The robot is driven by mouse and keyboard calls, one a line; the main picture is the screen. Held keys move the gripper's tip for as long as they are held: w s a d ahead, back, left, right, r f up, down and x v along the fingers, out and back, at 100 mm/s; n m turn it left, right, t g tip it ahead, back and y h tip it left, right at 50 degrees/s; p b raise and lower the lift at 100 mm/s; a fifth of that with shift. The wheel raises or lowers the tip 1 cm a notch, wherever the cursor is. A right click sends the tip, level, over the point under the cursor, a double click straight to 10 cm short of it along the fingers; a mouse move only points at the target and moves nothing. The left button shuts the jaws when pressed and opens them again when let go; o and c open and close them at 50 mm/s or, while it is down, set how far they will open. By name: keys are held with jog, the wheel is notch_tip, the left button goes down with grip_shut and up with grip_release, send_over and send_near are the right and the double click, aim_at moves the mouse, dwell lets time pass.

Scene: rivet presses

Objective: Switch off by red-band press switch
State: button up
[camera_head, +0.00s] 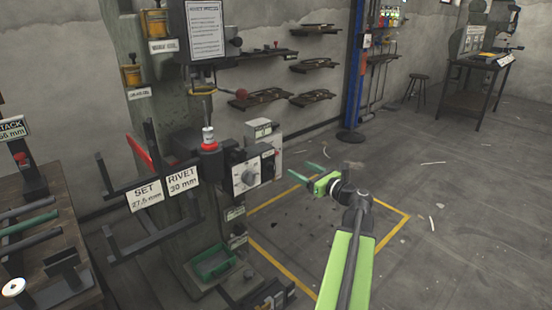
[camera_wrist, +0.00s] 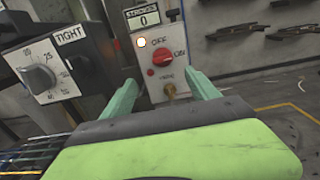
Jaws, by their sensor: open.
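The press (camera_head: 180,130) stands left of centre in the head view, with a red band (camera_head: 209,146) around its post. Its switch box (camera_wrist: 150,25) is ahead in the wrist view, under a STROKES sign reading 0. A red rotary switch (camera_wrist: 161,55) sits on it, with OFF above and ON at the right; I cannot tell which it points to. A pale lamp (camera_wrist: 141,42) beside it looks lit. My gripper (camera_wrist: 161,80) is open and empty, fingers either side below the switch, apart from it. In the head view my gripper (camera_head: 306,170) is right of the box.
A dial box (camera_wrist: 40,75) marked TIGHT stands left of the switch box in the wrist view. A brass fitting (camera_wrist: 170,90) is below the switch. A bench (camera_head: 50,250) is at the left, racks (camera_head: 318,64) hang on the wall.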

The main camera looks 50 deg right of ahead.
jog(key=w+d, duration=0.1)
jog(key=w, duration=1.2)
jog(key=shift+w+d, duration=0.15)
jog(key=shift+w, duration=0.05)
